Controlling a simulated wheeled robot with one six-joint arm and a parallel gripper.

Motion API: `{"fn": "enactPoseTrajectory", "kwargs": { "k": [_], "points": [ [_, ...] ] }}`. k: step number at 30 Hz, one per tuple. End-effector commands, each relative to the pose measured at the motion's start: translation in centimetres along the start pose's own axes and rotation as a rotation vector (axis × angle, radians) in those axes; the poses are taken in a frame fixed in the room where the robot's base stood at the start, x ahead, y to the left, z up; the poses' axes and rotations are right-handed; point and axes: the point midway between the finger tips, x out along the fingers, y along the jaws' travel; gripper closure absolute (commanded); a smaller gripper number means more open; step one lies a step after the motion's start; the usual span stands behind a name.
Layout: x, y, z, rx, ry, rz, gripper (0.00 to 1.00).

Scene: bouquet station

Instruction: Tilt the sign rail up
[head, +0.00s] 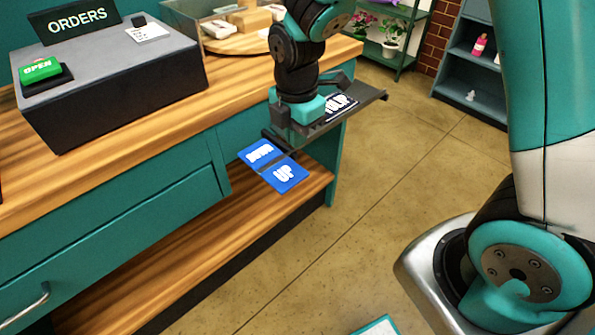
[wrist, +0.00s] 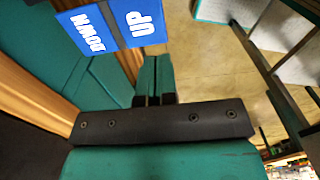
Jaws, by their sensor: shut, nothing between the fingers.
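The sign rail (head: 368,101) is a dark, flat bar at the right end of the wooden counter, partly hidden behind my gripper. A black label with white letters (head: 341,107), partly covered, shows beside my gripper. A blue panel (head: 273,166) marked DOWN and UP sits below, at the counter's front; it also shows at the top of the wrist view (wrist: 112,24). My gripper (wrist: 152,57) is shut and empty, its fingertips close to the UP half in the wrist view. I cannot tell whether they touch anything. In the head view my gripper (head: 290,135) covers part of the rail.
A grey box (head: 110,85) with a green OPEN button (head: 42,70) and an ORDERS sign (head: 75,20) stands on the counter (head: 225,95). A wooden shelf (head: 190,235) runs below.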

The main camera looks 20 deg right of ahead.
Motion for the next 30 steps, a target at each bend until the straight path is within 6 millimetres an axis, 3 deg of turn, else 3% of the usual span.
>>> {"fn": "enactPoseTrajectory", "kwargs": {
  "k": [9,15,30],
  "points": [
    [7.0,-0.1,0.0,0.000,0.001,-0.006,1.00],
    [9.7,-0.1,0.0,0.000,0.001,-0.004,1.00],
    [10.7,-0.1,0.0,0.000,0.000,0.000,1.00]
  ]
}}
